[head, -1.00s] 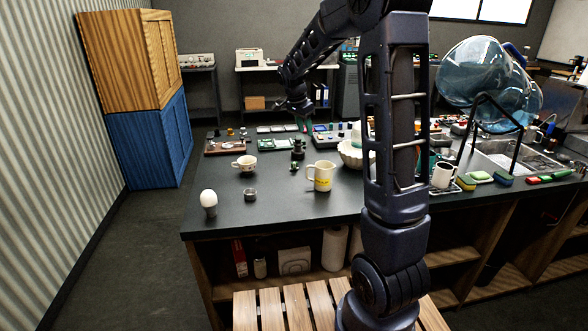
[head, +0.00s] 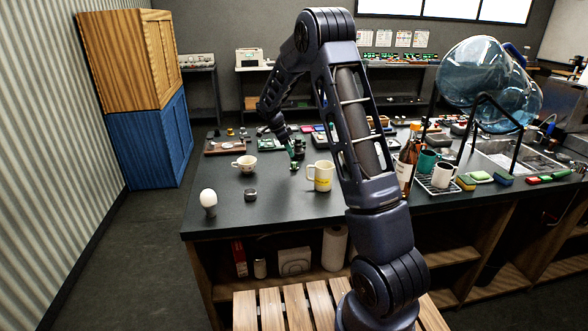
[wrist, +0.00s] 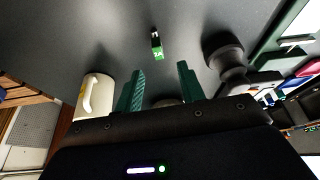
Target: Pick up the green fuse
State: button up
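The green fuse (wrist: 157,47) lies on the dark counter; it has a green end with white marking and a dark end. It also shows in the head view (head: 294,166), small, left of the yellow-marked mug. My gripper (wrist: 161,80) is open, its two green fingers apart with nothing held between them. In the wrist view the fuse is beyond the fingertips, roughly in line with the gap. In the head view my gripper (head: 290,151) is low over the counter, just behind the fuse.
The cream mug (head: 320,176) stands close to the right of the fuse and shows at left in the wrist view (wrist: 95,95). A dark knobbed object (wrist: 225,55) stands on the fuse's other side. A white cup (head: 245,163) and small round tin (head: 250,194) are nearby.

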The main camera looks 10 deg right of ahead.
aim_at(294, 163)
jog(key=shift+a+x, duration=0.2)
jog(key=shift+x, duration=3.7)
jog(key=shift+s, duration=0.15)
grip_shut()
